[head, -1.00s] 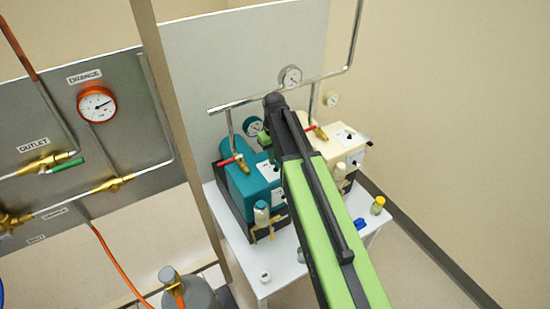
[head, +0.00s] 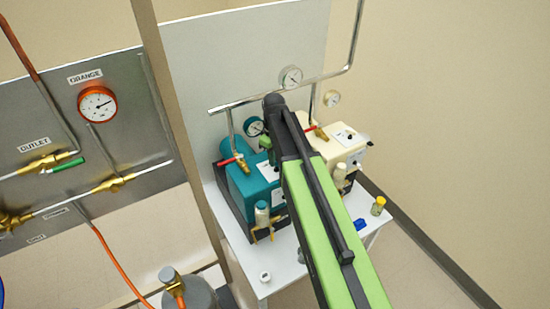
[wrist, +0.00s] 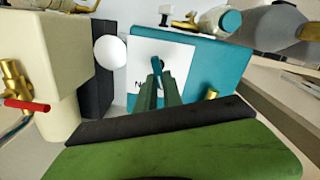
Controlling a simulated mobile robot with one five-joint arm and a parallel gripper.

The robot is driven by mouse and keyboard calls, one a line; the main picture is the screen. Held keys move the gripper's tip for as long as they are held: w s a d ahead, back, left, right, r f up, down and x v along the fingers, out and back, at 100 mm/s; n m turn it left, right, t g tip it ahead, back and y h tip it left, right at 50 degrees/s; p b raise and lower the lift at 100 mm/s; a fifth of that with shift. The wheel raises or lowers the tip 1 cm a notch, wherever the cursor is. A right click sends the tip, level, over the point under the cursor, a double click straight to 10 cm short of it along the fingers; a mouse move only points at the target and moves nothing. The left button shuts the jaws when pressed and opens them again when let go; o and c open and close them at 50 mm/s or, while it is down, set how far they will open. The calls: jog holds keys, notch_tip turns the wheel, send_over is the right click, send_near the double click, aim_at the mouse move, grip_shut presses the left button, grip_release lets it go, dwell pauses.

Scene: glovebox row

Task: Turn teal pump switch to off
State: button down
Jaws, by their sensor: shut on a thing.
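The teal pump (head: 246,188) stands on the white table, left of the cream pump (head: 340,145). In the wrist view the teal pump (wrist: 212,62) fills the middle, with a white label plate (wrist: 178,55) on its face. A small dark teal switch lever (wrist: 156,66) stands out from the plate. My gripper (wrist: 158,83) is shut on this lever, its two green fingers close around it. The fingers hide part of the lever and most of the label's lettering. In the head view my arm hides the switch and the fingertips.
The cream pump, with a red-handled valve (wrist: 27,105), is close by at left in the wrist view. A pipe with gauges (head: 291,77) runs behind the pumps. A yellow-capped vial (head: 378,205) and a blue item (head: 360,225) are on the table (head: 243,262).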

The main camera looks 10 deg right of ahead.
jog(key=shift+n, duration=0.7)
jog(key=c, duration=1.5)
grip_release()
jog(key=shift+r, duration=0.1)
notch_tip(320, 180, up, 17)
jog(key=p, duration=1.7)
jog(key=shift+r, duration=0.1)
